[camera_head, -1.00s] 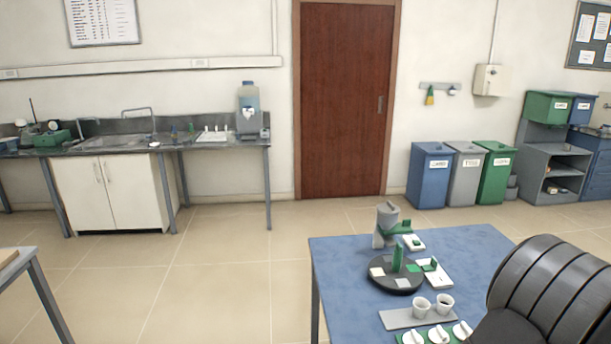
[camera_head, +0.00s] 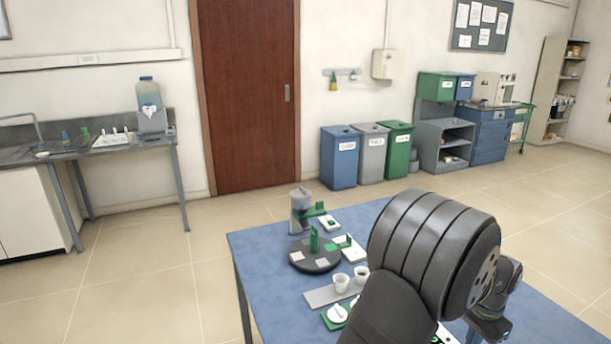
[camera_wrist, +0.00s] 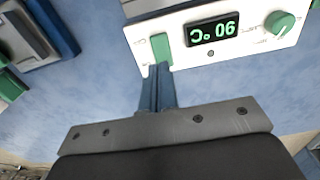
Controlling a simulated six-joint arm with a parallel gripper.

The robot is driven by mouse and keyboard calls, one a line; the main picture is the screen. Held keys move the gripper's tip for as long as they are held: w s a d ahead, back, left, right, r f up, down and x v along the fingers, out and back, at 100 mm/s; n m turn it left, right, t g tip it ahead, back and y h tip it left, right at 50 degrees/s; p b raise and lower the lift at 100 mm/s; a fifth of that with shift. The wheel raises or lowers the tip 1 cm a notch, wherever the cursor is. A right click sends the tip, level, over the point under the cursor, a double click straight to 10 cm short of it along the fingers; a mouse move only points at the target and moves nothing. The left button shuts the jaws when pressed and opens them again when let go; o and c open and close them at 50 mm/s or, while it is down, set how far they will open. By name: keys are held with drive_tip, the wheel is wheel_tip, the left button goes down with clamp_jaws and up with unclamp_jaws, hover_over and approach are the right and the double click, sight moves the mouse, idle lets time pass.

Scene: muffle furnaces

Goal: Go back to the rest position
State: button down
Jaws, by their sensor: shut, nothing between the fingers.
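My gripper (camera_wrist: 160,72) shows in the wrist view with its two blue-grey fingers together and nothing between them. The fingertips point at a white control panel (camera_wrist: 232,40) with a lit green display, a green knob at the right and a green switch at the left. The panel appears upside down. The fingertips appear close to its edge by the switch; I cannot tell whether they touch. In the head view my arm covers the right part of the blue table (camera_head: 262,238), and my gripper cannot be made out there.
On the table stand a grey device with a green arm (camera_head: 299,211), a dark round turntable (camera_head: 313,262) and two white cups (camera_head: 341,283) on a grey plate. Bins (camera_head: 340,160) stand by the back wall. A sink bench (camera_head: 95,150) is at the left. The floor between is clear.

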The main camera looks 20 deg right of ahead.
wheel_tip(320, 180, up, 14)
drive_tip(key=a+h, duration=0.2)
drive_tip(key=shift+a, duration=0.4)
drive_tip(key=shift+w, duration=0.1)
